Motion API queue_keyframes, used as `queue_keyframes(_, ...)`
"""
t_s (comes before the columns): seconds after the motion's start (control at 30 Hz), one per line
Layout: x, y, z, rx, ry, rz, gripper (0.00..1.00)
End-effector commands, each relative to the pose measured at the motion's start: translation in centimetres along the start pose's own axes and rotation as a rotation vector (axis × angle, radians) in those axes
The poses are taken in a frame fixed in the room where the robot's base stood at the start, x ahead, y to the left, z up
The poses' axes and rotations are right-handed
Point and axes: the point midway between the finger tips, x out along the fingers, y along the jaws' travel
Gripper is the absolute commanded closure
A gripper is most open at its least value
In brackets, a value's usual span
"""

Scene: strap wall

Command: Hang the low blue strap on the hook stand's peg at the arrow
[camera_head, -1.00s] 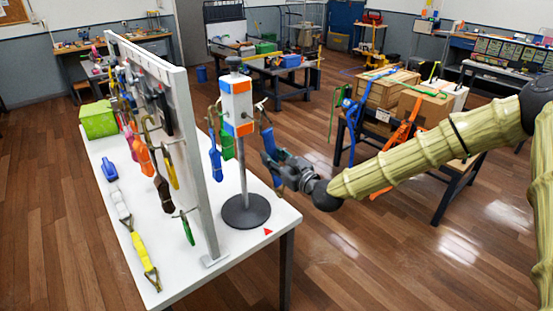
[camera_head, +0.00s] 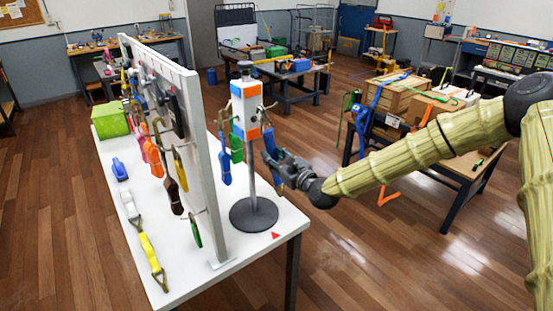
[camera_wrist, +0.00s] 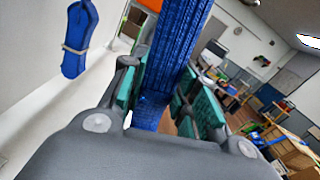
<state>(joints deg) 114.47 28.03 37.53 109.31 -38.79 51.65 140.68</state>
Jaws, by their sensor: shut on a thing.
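My gripper (camera_head: 279,160) is shut on a blue strap (camera_head: 269,143), just right of the hook stand. In the wrist view the strap (camera_wrist: 172,48) runs up between the green-padded fingers (camera_wrist: 160,105). The hook stand has a round dark base (camera_head: 254,214), a grey pole and a white, orange and blue block (camera_head: 246,108) with pegs on its sides. Another blue strap (camera_head: 224,164) and a green strap (camera_head: 236,147) hang at the block's left and front. A red arrow (camera_head: 276,235) lies on the table by the base. The held strap's contact with a peg cannot be told.
A grey board (camera_head: 205,150) with several hanging straps stands left of the hook stand on the white table (camera_head: 185,270). A green box (camera_head: 111,119) and loose straps lie behind and left. A bench with wooden crates (camera_head: 395,97) stands behind my arm.

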Motion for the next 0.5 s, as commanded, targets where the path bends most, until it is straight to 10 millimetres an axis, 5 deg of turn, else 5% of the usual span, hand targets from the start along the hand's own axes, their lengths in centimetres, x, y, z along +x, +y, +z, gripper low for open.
queue_keyframes(0.5,0.93,0.12,-1.12,0.000,-0.001,-0.002,1.00)
